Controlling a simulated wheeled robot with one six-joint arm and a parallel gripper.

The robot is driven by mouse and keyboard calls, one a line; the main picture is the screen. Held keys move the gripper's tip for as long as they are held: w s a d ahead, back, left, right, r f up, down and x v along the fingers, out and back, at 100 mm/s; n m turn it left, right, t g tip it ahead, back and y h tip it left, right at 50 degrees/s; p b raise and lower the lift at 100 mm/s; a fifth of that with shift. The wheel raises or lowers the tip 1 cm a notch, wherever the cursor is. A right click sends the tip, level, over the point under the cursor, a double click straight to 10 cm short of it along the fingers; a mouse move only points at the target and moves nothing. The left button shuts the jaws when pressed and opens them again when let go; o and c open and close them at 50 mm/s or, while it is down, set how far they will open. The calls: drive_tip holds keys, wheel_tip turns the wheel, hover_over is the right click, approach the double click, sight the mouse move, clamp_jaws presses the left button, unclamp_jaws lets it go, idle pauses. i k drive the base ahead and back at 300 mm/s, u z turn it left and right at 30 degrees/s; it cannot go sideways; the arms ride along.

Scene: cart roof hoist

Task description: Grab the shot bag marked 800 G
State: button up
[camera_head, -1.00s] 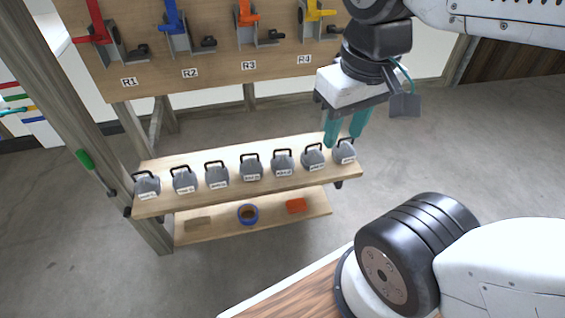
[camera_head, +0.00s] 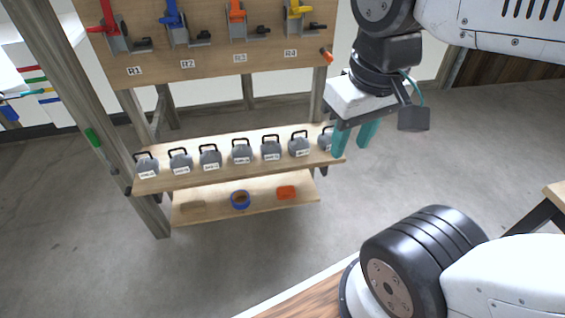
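Several grey shot bags with black handles stand in a row on the upper wooden shelf (camera_head: 215,181). They include a leftmost bag (camera_head: 147,168), a middle bag (camera_head: 242,153) and one second from the right (camera_head: 299,147). Each has a white label, but the print is too small to read, so I cannot tell which is marked 800 G. My gripper (camera_head: 354,144) has teal fingers, spread apart with nothing seen between them. It hangs at the right end of the shelf, and its left finger partly hides the rightmost bag (camera_head: 325,139). I cannot tell whether they touch.
A lower shelf (camera_head: 222,205) holds a blue ring-shaped roll (camera_head: 240,200), an orange block (camera_head: 286,192) and a tan block (camera_head: 193,208). Above is a board (camera_head: 215,66) with coloured levers labelled R1 to R4. A wooden post (camera_head: 75,110) stands at left. Floor is clear at right.

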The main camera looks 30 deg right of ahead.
sight(270, 149)
drive_tip(key=k, duration=0.75)
drive_tip(key=u, duration=0.8)
drive_tip(key=i, duration=0.6)
drive_tip(key=u, duration=0.7)
drive_tip(key=i, duration=0.75)
drive_tip(key=z, duration=0.8)
drive_tip(key=i, duration=0.65)
drive_tip(key=z, duration=0.75)
